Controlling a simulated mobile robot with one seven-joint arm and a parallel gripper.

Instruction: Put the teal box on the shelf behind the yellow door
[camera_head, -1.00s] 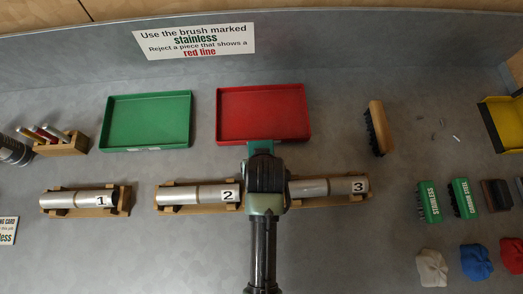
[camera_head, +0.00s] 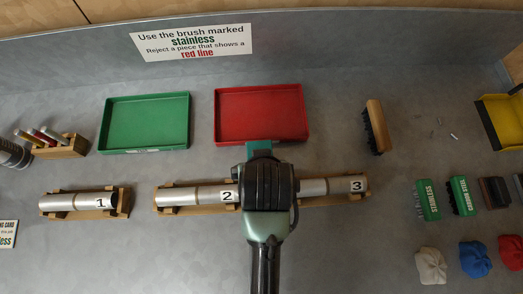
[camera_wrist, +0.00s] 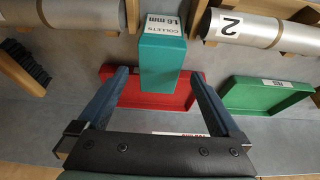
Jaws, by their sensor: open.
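The teal box (camera_wrist: 162,66) stands in the wrist view with a white label reading "COLLETS 1.6 mm". In the head view a strip of the teal box (camera_head: 262,149) shows just past my wrist, below the red tray. My gripper (camera_wrist: 158,78) is open, with one finger on each side of the box and a visible gap on both sides. My wrist hides most of the box in the head view. The yellow door and the shelf are not in view.
Behind the box lie a red tray (camera_head: 219,123) and a green tray (camera_head: 104,128). Numbered metal cylinders (camera_head: 185,197) rest in wooden cradles beside my arm. Brushes (camera_head: 428,201), cloths (camera_head: 431,266) and a yellow tray (camera_head: 489,120) are at the right. Bare bench lies between these.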

